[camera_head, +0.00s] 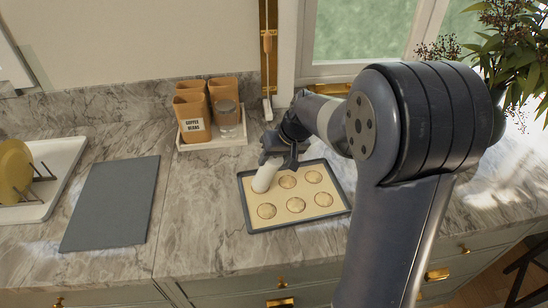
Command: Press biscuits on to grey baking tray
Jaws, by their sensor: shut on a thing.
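The grey baking tray (249,212) lies on the marble counter with a pale liner. Several round biscuits (296,204) rest on the liner in two rows. My gripper (272,164) is over the tray's far left corner, shut on a white cylindrical tool (265,178). The tool is tilted, its lower end over the left of the back row. I cannot tell whether it touches the tray, and it may hide a spot beneath it.
A white tray (230,138) with brown canisters (192,117) and a glass jar (228,118) stands behind. A dark grey board (112,203) lies left. A white dish rack (50,190) with a yellow plate (13,170) is far left. Leafy plants stand at right.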

